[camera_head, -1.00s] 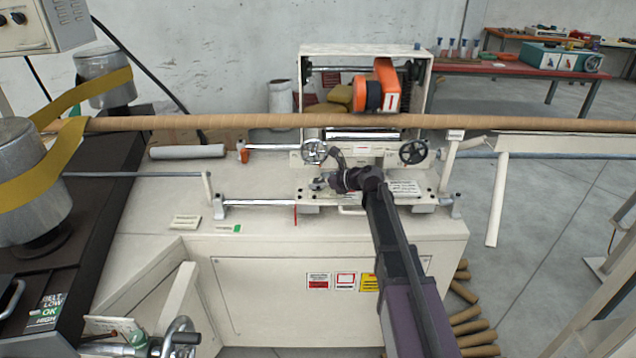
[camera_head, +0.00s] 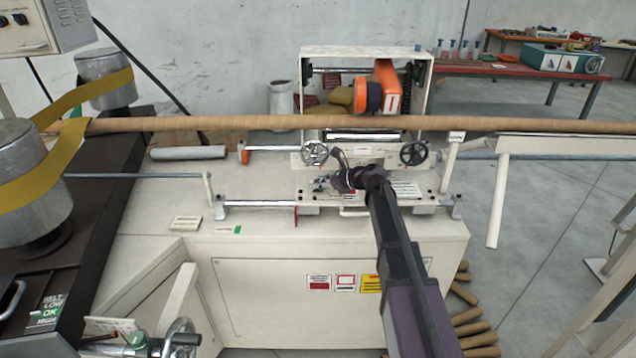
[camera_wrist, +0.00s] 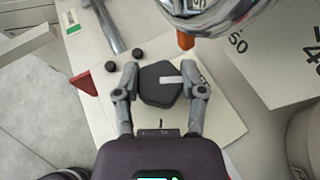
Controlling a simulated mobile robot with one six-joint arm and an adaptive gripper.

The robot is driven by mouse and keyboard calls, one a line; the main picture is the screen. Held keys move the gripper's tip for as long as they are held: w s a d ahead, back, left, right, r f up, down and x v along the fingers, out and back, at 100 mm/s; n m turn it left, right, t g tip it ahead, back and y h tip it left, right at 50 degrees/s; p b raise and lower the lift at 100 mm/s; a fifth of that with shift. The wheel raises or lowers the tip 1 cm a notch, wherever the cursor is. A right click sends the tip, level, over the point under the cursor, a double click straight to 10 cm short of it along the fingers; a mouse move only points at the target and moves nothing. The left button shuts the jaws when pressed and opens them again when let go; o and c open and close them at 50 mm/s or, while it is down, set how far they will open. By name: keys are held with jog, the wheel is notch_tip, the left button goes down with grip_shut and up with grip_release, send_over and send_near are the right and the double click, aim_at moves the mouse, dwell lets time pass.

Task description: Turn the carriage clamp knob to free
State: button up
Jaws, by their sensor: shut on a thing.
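The carriage clamp knob (camera_wrist: 158,92) is a dark, many-sided knob with a white pointer bar in the wrist view. The bar points right, towards partly covered lettering on the pale plate (camera_wrist: 225,128). My gripper (camera_wrist: 161,76) has one finger on each side of the knob and is shut on it. In the head view my gripper (camera_head: 326,183) is low over the left part of the carriage (camera_head: 430,198). The knob cannot be made out clearly there.
Two small black knobs (camera_wrist: 124,60) and a red pointer (camera_wrist: 84,84) are near the left finger. A shiny handwheel (camera_head: 315,153) stands just behind my gripper, and a dark handwheel (camera_head: 413,152) stands to the right. A long brown tube (camera_head: 230,123) crosses behind.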

jog(key=n+g, duration=0.1)
jog(key=g, duration=0.1)
jog(key=n+g+y, duration=0.1)
jog(key=n, duration=0.1)
jog(key=shift+w+g, duration=0.2)
jog(key=shift+g, duration=0.2)
jog(key=shift+s+n+g, duration=0.15)
jog(key=shift+n+g, duration=0.95)
jog(key=o, duration=1.2)
jog(key=shift+c, duration=0.2)
